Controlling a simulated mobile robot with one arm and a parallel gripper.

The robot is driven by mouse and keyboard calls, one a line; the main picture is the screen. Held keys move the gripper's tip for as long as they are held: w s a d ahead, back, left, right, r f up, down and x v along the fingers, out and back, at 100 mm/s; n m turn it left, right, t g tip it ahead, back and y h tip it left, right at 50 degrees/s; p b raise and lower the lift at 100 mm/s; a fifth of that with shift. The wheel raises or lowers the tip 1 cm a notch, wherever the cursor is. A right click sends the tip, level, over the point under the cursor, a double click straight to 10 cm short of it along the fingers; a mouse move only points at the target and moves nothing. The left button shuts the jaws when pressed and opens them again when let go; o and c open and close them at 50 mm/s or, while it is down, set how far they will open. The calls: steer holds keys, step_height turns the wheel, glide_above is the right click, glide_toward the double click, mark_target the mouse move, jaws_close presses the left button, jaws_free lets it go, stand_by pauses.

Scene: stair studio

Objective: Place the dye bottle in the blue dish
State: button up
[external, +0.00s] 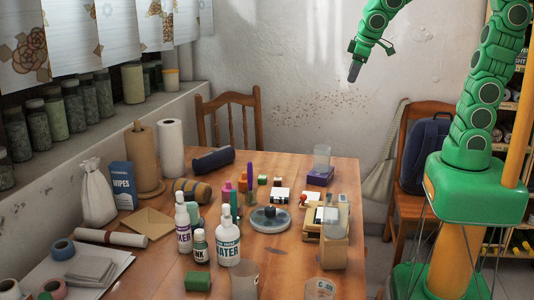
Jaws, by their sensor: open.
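A round blue-grey dish (270,226) stands on the wooden table, with small dark objects in or behind its middle. I cannot pick out the dye bottle for certain. Candidates stand left of the dish: a white bottle with a purple label ending in "KER" (183,228), a small bottle marked "INK" (200,247) and a larger white bottle marked "WATER" (228,240). My gripper (354,72) is raised high above the back right of the table, far from dish and bottles. It is open, with nothing seen in it.
Coloured upright items (243,182) stand behind the dish. A wooden box (334,248) and clear cups (245,281) stand right and in front. Paper rolls (171,147), a white sack (96,195) and a wipes box (122,185) line the left. Chairs (232,118) stand beyond the table.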

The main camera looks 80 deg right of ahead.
steer(key=s+a+f+g+y, duration=0.1)
steer(key=s+a+f+g, duration=0.1)
steer(key=s, duration=0.9)
steer(key=s+a+f+g+y, duration=0.1)
steer(key=s+a, duration=0.4)
steer(key=s, duration=0.7)
steer(key=shift+f+n+g+y, duration=0.35)
steer(key=shift+f+g, duration=0.35)
steer(key=shift+g, duration=0.4)
steer(key=shift+a, duration=0.1)
